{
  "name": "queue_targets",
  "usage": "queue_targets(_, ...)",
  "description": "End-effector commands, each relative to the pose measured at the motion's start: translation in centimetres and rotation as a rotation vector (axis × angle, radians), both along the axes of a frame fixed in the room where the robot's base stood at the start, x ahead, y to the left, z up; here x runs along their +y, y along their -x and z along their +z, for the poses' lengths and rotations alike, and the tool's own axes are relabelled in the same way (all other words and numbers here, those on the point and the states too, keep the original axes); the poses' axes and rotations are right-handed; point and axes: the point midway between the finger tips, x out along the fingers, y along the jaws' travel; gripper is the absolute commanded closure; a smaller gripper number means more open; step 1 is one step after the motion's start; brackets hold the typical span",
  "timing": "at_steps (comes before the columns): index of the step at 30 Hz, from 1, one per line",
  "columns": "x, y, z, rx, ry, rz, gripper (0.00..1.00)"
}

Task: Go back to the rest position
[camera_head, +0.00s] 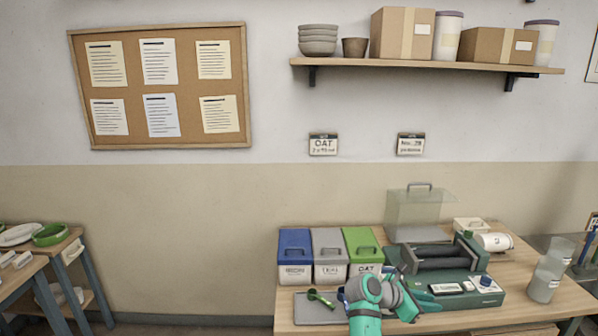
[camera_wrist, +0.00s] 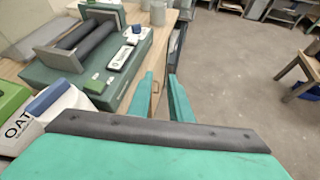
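My gripper (camera_head: 425,301) is low over the front of the workbench, just in front of the green roller machine (camera_head: 465,272). In the wrist view, its two teal fingers (camera_wrist: 163,84) stand apart with nothing between them, so it is open and empty. The machine, with its dark rollers (camera_wrist: 82,38), is left of the fingers in that view. The white bucket labelled OAT (camera_head: 364,268) has a green lid and stands behind my arm in the head view. Part of an OAT label (camera_wrist: 18,125) shows at lower left in the wrist view.
Blue-lidded (camera_head: 295,272) and grey-lidded (camera_head: 330,270) buckets stand left of the OAT one. A grey tray (camera_head: 308,316) with a green scoop (camera_head: 321,298) lies in front. Clear cups (camera_head: 545,285) stand at right. Open floor (camera_wrist: 235,75) shows beyond the bench.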

Motion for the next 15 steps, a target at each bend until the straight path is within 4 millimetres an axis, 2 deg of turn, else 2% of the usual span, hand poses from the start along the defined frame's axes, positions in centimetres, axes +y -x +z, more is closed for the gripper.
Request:
queue_targets(1,1.5,0.1,-2.9,-0.031,-0.029,0.025,0.81)
queue_targets(6,6.3,0.9,-10.3,-0.181,-0.138,0.086,0.81)
queue_targets(11,10.9,2.6,-16.4,-0.321,-0.258,0.125,0.81)
queue_targets(15,15.0,5.0,-20.9,-0.44,-0.377,0.141,0.81)
